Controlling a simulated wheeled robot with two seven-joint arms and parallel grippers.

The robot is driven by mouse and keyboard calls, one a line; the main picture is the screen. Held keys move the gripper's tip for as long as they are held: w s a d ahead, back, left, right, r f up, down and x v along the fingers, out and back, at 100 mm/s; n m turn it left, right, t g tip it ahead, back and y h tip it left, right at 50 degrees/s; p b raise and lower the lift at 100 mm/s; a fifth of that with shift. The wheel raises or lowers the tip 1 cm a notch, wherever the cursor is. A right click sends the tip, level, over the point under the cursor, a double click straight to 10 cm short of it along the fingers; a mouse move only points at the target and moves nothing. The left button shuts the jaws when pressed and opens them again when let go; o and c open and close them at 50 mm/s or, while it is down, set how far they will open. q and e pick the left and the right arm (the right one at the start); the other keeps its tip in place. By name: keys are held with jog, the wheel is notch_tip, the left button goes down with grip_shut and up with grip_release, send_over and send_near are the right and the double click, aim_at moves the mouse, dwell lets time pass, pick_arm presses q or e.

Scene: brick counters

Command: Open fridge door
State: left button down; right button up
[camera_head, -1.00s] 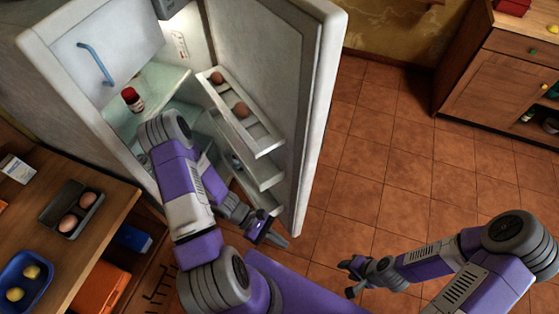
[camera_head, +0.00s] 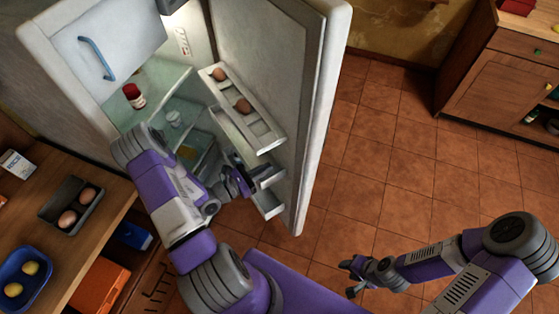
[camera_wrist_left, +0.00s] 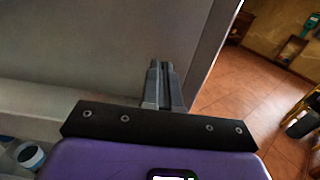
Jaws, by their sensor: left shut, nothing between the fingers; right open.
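The white fridge stands at the left with its door (camera_head: 313,130) wide open, swung out to the right. The interior and the inner door shelves show. My left gripper (camera_head: 262,177) is between the fridge body and the door, by the lower door shelves. In the left wrist view, my left gripper (camera_wrist_left: 161,85) is shut and empty, pointing at the grey inner door panel (camera_wrist_left: 110,45), with the door edge to its right. I cannot tell whether the fingers touch the door. My right gripper (camera_head: 352,279) is open and empty, low over the tiled floor.
A red-capped jar (camera_head: 134,95) stands inside the fridge. A wooden counter (camera_head: 100,222) at left holds an egg tray and a blue tray (camera_head: 45,262). Free floor (camera_head: 400,170) lies right of the door.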

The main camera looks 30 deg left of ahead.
aim_at(287, 157)
pick_arm(q)
jog(key=x, duration=0.6)
jog(key=shift+w+d, duration=0.1)
jog(key=shift+w, duration=0.05)
pick_arm(e)
jog(key=shift+f, duration=0.3)
